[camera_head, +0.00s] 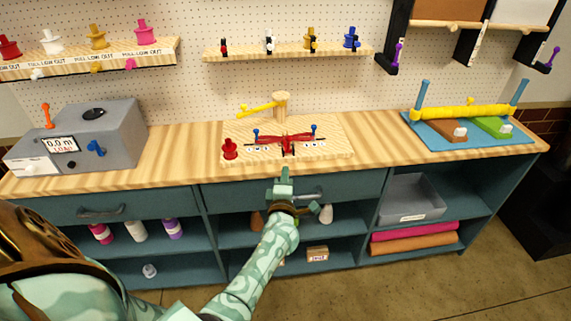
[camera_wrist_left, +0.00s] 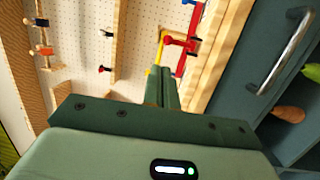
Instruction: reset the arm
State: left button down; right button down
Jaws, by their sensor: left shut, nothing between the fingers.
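My left arm comes in from the lower left in the head view. Its pale green gripper (camera_head: 285,175) is in front of the middle of the workbench, by the drawer front and just below the counter's front edge as seen. The fingers are shut and empty. In the left wrist view the shut fingers (camera_wrist_left: 162,85) point toward the red ribbon device (camera_wrist_left: 185,42), apart from it as far as I can tell. That red device (camera_head: 288,141) stands on a light wooden board (camera_head: 335,152) on the counter. My right gripper is not in view.
Drawer handles (camera_head: 100,213) stick out in front. Shelves with spools line the pegboard. The floor at lower right is clear.

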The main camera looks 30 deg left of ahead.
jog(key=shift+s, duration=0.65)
